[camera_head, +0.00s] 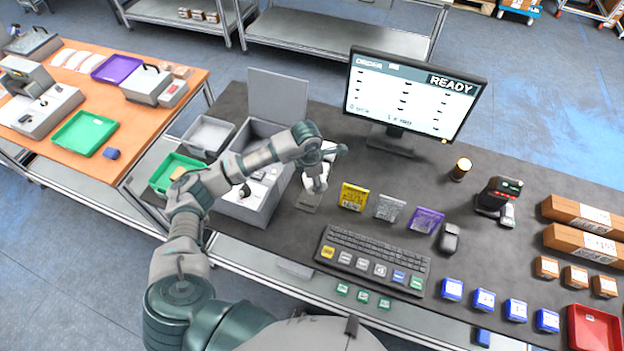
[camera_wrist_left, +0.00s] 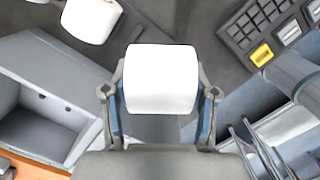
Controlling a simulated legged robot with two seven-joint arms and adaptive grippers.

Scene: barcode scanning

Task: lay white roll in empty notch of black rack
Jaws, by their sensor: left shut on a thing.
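My left gripper (camera_head: 318,180) is shut on a white roll (camera_wrist_left: 162,78), with one finger on each side of it in the left wrist view. In the head view the gripper is above the dark table, just right of the grey open box. A second white roll (camera_wrist_left: 92,18) shows at the upper left of the wrist view, apart from the held one. Dark thin parts beside it may belong to the black rack, but I cannot make out its shape or a notch. In the head view the arm and gripper largely cover that area. My right gripper is not in view.
The grey box (camera_head: 255,205) with its lid up stands left of the gripper. A monitor (camera_head: 415,95) stands behind to the right. Yellow, white and purple packets (camera_head: 390,207) and a keyboard (camera_head: 375,258) lie to the right and front. Clear table lies between monitor and packets.

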